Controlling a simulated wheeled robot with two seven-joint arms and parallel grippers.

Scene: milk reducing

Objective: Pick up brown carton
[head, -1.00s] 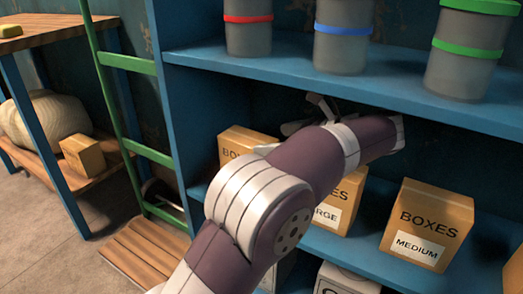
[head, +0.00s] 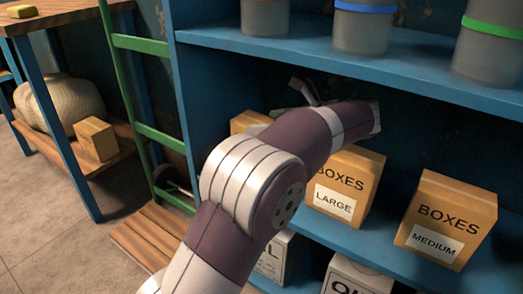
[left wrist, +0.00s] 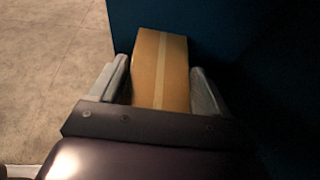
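Several brown cartons sit on the blue shelf. The leftmost carton (head: 247,121) is mostly hidden behind my left arm in the head view. To its right are a carton marked LARGE (head: 345,187) and one marked MEDIUM (head: 447,220). My left gripper (head: 300,94) reaches into the shelf above the leftmost carton, partly hidden by its own wrist. In the left wrist view, a brown carton with a tape strip (left wrist: 162,82) lies between the spread fingers of the left gripper (left wrist: 162,75). Narrow gaps seem to show beside it; contact is unclear. My right gripper is out of view.
The blue shelf unit's upper board (head: 400,72) with grey canisters (head: 362,30) is above the arm. White boxes (head: 355,276) stand below. A green ladder (head: 150,90) and a wooden table (head: 70,12) are at left.

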